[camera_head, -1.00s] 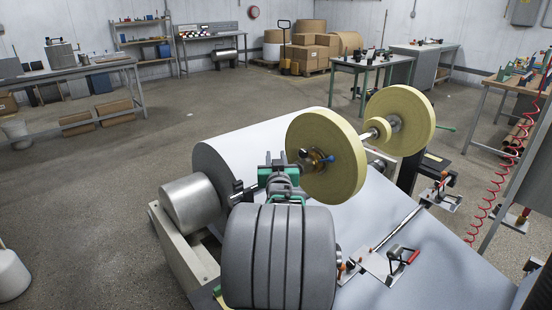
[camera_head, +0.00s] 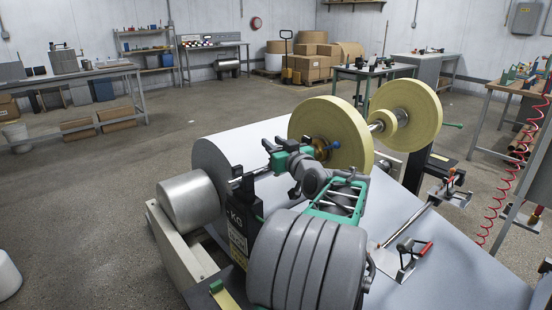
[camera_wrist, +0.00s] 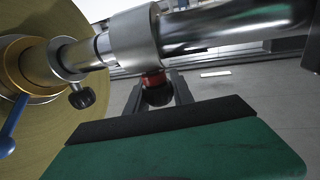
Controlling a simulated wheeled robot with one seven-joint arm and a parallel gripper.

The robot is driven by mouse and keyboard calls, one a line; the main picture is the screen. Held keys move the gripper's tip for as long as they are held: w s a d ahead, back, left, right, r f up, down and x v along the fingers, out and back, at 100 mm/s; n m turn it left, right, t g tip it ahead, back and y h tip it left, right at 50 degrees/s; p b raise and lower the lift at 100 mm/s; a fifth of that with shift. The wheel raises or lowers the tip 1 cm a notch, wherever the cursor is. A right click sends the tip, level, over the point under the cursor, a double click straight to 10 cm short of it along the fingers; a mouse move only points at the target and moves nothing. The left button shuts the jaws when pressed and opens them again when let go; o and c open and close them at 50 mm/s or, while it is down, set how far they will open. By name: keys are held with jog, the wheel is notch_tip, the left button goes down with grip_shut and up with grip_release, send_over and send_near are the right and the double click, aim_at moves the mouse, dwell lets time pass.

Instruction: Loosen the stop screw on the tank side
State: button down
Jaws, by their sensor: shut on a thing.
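In the wrist view a bright metal shaft (camera_wrist: 235,25) runs across the top, with a metal collar (camera_wrist: 132,42) around it. A stop screw with a red band and dark knob (camera_wrist: 156,90) hangs from the collar. My gripper (camera_wrist: 157,97) is shut on this knob, a dark finger on either side. A second black knob (camera_wrist: 82,97) sits farther left, towards the yellow paper roll (camera_wrist: 75,17), and is apart from my fingers. In the head view my arm reaches the shaft in front of the yellow roll (camera_head: 345,125); the fingertips and screw cannot be made out there.
A blue lever (camera_wrist: 10,125) stands out at the roll's brass hub (camera_wrist: 27,68). The large white roll (camera_head: 225,150) and metal cylinder (camera_head: 187,200) lie left of the arm. A red-handled clamp (camera_head: 405,258) stands on the grey surface at right. Open floor lies beyond.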

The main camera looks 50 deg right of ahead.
jog(key=shift+w+a+n+t+y+b, duration=0.1)
jog(key=shift+a+n+t+y+b, duration=0.2)
jog(key=shift+n+y, duration=0.55)
jog(key=shift+a+n+t+y+b, duration=0.1)
jog(key=shift+n+t+y+b, duration=0.25)
jog(key=shift+y, duration=0.8)
jog(key=c, duration=1.1)
grip_release()
jog(key=v, duration=0.7)
jog(key=shift+s, duration=0.4)
